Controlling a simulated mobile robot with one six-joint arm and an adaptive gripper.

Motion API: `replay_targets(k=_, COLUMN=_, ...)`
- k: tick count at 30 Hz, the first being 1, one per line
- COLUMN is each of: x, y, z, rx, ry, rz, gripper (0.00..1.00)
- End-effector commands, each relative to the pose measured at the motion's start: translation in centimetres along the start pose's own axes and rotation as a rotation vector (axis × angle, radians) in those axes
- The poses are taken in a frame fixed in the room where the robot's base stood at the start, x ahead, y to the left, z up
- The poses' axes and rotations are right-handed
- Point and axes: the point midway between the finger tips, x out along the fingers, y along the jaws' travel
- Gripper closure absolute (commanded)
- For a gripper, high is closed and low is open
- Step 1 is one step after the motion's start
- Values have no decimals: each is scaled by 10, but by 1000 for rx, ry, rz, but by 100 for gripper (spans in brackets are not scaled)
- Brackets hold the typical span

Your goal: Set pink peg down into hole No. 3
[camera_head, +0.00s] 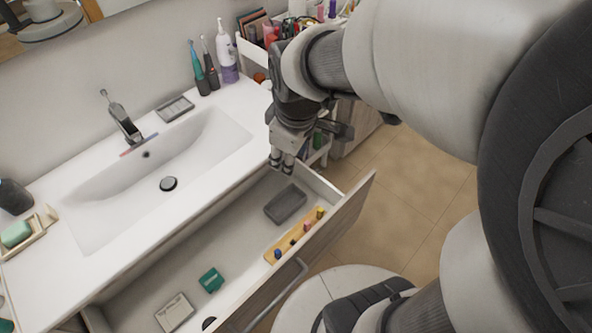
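A light wooden peg board (286,243) lies in the open drawer, along its front side. Small pegs stand on it in a row: a yellow peg (320,212) at the right end, the pink peg (307,226) beside it, a dark peg (293,241), and a blue peg (277,254) at the left end. The hole numbers are too small to read, and I cannot tell how deep the pink peg sits. My gripper (281,162) points down over the drawer's back right edge, apart from the board. No object shows in it; its finger opening is unclear.
A grey tray (286,204) lies behind the board. A green item (211,280) and a light dish (175,313) are in the drawer's left part. The sink counter (224,165) borders the drawer behind; the drawer front (335,222) rises in front. A cosmetics cart stands behind my arm.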

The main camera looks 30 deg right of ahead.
Motion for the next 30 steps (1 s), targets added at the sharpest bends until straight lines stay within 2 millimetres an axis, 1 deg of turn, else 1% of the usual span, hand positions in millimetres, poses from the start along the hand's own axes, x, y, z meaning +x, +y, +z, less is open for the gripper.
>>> replay_targets(k=1, x=-22, y=-12, z=6, rx=73, ry=25, rz=16, gripper=64)
replay_targets(k=3, x=-44, y=-29, z=18, rx=189, ry=49, rz=24, gripper=64)
replay_targets(k=6, x=-68, y=-52, z=35, rx=347, ry=83, rz=29, gripper=64)
replay_targets(k=9, x=-84, y=-71, z=52, rx=477, ry=112, rz=29, gripper=64)
replay_targets(k=12, x=-92, y=-84, z=64, rx=570, ry=131, rz=25, gripper=64)
replay_targets(k=15, x=-95, y=-91, z=70, rx=623, ry=139, rz=21, gripper=64)
replay_targets(k=30, x=-96, y=-92, z=72, rx=642, ry=142, rz=20, gripper=64)
